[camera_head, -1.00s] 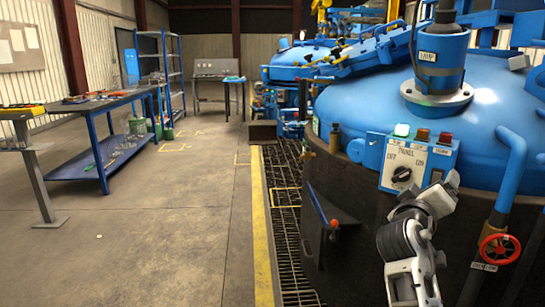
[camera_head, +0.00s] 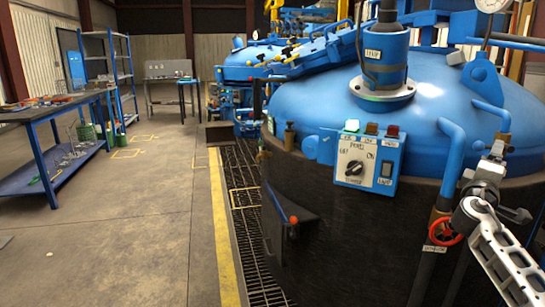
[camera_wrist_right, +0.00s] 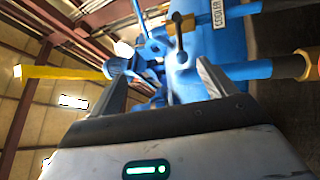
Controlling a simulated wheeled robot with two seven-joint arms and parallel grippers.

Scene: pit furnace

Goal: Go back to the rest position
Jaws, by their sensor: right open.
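My right arm comes in from the lower right of the head view, and its gripper (camera_head: 497,148) is raised beside the blue vessel's side pipe. In the right wrist view the two fingers of this gripper (camera_wrist_right: 160,78) are apart, with nothing held between them. Blue pipework and a yellow bar show beyond the fingers. The control panel (camera_head: 357,166) with its black knob stands to the left of my right arm, clear of the gripper. Its left lamp is green. My left gripper is not in view.
A red valve wheel (camera_head: 443,232) is close beside my right arm, partly behind it. The large blue vessel lid (camera_head: 450,110) fills the right side. A workbench (camera_head: 60,108) stands at the left. The concrete floor (camera_head: 130,220) between is clear.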

